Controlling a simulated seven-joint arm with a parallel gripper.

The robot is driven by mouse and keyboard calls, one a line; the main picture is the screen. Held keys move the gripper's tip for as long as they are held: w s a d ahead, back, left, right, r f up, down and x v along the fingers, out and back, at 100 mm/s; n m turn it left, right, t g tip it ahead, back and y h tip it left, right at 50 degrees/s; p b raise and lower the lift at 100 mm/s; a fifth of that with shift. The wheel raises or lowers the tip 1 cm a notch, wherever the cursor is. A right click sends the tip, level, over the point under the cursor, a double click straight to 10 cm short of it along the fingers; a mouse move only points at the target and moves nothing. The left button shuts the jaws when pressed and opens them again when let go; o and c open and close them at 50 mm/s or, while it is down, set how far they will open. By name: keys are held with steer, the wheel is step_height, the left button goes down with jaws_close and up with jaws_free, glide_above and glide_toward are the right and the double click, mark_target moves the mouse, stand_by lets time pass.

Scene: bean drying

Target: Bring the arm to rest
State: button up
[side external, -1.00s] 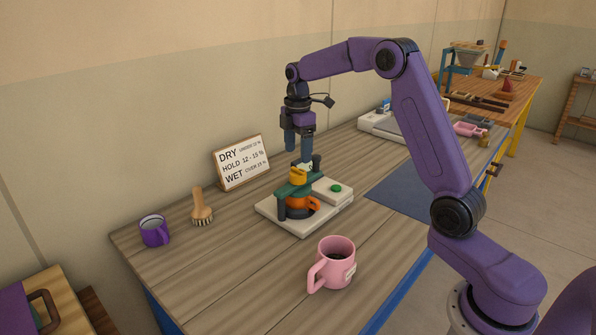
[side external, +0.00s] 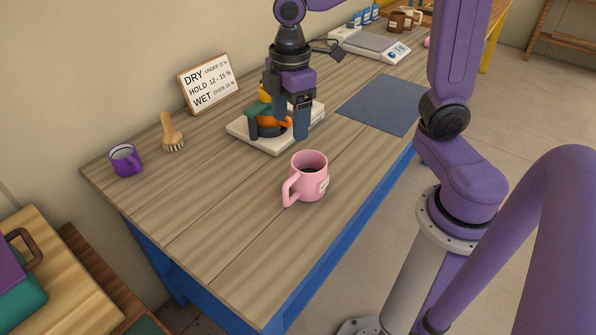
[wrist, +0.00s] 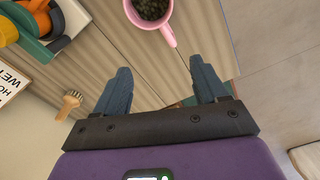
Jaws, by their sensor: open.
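My gripper (side external: 287,118) hangs fingers-down over the wooden table, in front of the moisture-meter-like device (side external: 240,130) in the side view. In the wrist view my gripper (wrist: 160,70) has its two blue fingers wide apart with nothing between them. The pink mug (side external: 306,182) stands upright on the table, nearer the camera than the gripper. The wrist view shows the pink mug (wrist: 166,30) beyond the fingertips, with dark beans inside. The gripper hides part of the device, which has a green clamp and an orange cup.
A purple mug (side external: 124,164), a brush (side external: 171,136) and a lettered sign (side external: 208,86) stand at the table's left and back. A dark blue mat (side external: 382,108) lies bare at right. A white scale (side external: 374,44) is farther back. The table's near left part is clear.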

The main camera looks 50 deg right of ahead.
steer(key=s+d+f, duration=0.1)
steer(key=s, duration=0.8)
steer(key=s+d+f+m, duration=0.1)
steer(key=s+f, duration=0.1)
steer(key=s, duration=0.6)
steer(key=shift+s+d, duration=0.3)
steer(key=shift+s, duration=0.05)
